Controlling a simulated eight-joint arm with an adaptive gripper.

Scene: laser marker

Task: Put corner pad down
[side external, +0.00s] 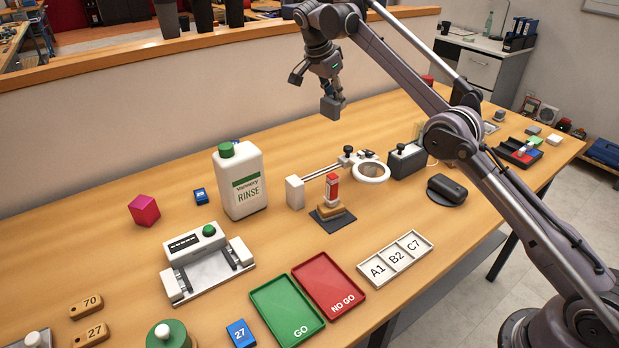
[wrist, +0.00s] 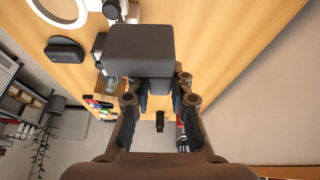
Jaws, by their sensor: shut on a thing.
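The corner pad appears to be the dark grey block (side external: 330,107). My gripper (side external: 334,93) is shut on it and holds it well above the table, behind the magnifier stand. In the wrist view the block (wrist: 140,46) sits between and beyond the fingertips of my gripper (wrist: 160,88), and it hides part of the table. The block touches nothing else that I can see.
Below stand a white magnifier (side external: 371,172), a black box with a knob (side external: 407,161), a white RINSE bottle (side external: 240,182) and a red-topped stack (side external: 332,190). A green GO tray (side external: 286,312), red NO GO tray (side external: 328,285) and labelled white tray (side external: 396,258) lie in front.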

